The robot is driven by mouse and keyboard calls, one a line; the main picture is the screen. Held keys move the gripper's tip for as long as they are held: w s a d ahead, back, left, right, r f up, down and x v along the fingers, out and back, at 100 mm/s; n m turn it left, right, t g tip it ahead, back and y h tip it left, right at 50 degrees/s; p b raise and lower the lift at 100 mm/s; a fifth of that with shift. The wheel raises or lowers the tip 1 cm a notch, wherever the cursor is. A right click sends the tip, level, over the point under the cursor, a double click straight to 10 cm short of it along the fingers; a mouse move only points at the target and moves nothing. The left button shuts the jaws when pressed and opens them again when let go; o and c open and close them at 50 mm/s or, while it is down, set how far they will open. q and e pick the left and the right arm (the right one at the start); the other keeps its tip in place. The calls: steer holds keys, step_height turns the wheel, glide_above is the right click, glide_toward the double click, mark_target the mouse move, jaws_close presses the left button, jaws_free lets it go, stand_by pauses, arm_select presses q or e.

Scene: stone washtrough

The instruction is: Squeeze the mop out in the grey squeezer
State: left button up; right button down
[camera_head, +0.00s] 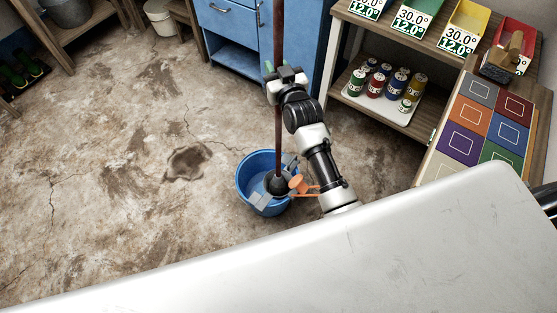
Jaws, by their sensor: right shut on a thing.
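A mop with a long reddish-brown handle (278,125) stands nearly upright in the middle of the view. Its dark head (276,186) is down at the blue bucket (243,186), at the grey squeezer (260,202). Whether the head is pressed in or only rests there, I cannot tell. An orange part (298,184) shows at the bucket's right side. My right gripper (279,77) is shut on the mop handle, well above the bucket. The bucket's inside is mostly hidden. My left gripper is out of view.
A blue cabinet (228,25) stands behind. A shelf (405,118) at right holds a tray of cans (347,98) and bins above. Coloured squares (466,113) lie on a surface at far right. The stained floor (110,150) left of the bucket is clear.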

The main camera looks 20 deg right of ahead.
steer(key=shift+s+f, duration=0.1)
steer(key=shift+f, duration=0.35)
stand_by(0.4)
steer(key=shift+r+p, duration=0.1)
steer(key=shift+p, duration=0.25)
